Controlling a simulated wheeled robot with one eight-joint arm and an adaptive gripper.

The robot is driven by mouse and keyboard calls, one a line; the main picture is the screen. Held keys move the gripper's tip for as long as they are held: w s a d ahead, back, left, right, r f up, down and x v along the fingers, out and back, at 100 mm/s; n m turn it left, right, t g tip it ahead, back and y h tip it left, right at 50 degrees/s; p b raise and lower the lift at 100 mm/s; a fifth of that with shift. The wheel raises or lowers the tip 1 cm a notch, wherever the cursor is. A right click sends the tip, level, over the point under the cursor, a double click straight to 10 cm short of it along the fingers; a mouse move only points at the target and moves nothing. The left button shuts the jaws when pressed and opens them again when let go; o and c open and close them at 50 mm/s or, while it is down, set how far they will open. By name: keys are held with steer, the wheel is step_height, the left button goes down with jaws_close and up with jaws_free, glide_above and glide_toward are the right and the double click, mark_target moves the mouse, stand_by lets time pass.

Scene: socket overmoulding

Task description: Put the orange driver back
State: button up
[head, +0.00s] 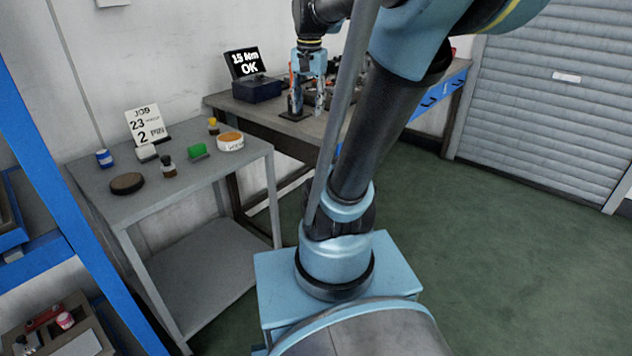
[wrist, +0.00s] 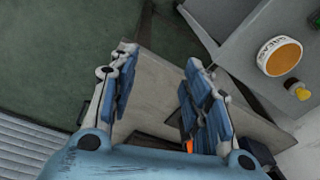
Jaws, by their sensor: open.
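My gripper (head: 308,103) is over the workbench (head: 245,108) at the back, pointing down, with its fingers apart. In the wrist view my gripper (wrist: 160,58) is open, with bare bench top between the fingertips. A small orange piece (wrist: 189,146) shows beside the base of the right finger in the wrist view. It may be part of the orange driver; the rest is hidden behind the finger. I cannot make out the whole driver in either view. A dark flat plate (head: 292,116) lies on the bench by the fingertips.
A display reading "15 Nm OK" (head: 246,63) stands on the bench, left of my gripper. Dark items clutter the bench behind my arm. The grey side table (head: 105,190) holds a job card (head: 148,125), an orange-topped tin (head: 230,142) and several small items.

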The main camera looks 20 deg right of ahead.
steer(key=s+f+n, duration=0.3)
steer(key=s+f, duration=0.3)
steer(key=f, duration=0.3)
steer(key=s+a+f+n+t, duration=0.1)
steer(key=s+f+n, duration=0.3)
steer(key=s+f, duration=0.3)
steer(key=shift+s+f, duration=0.3)
steer(key=shift+f, duration=0.6)
steer(key=shift+w+f, duration=0.2)
steer(key=shift+w, duration=0.3)
steer(key=shift+c, duration=1.3)
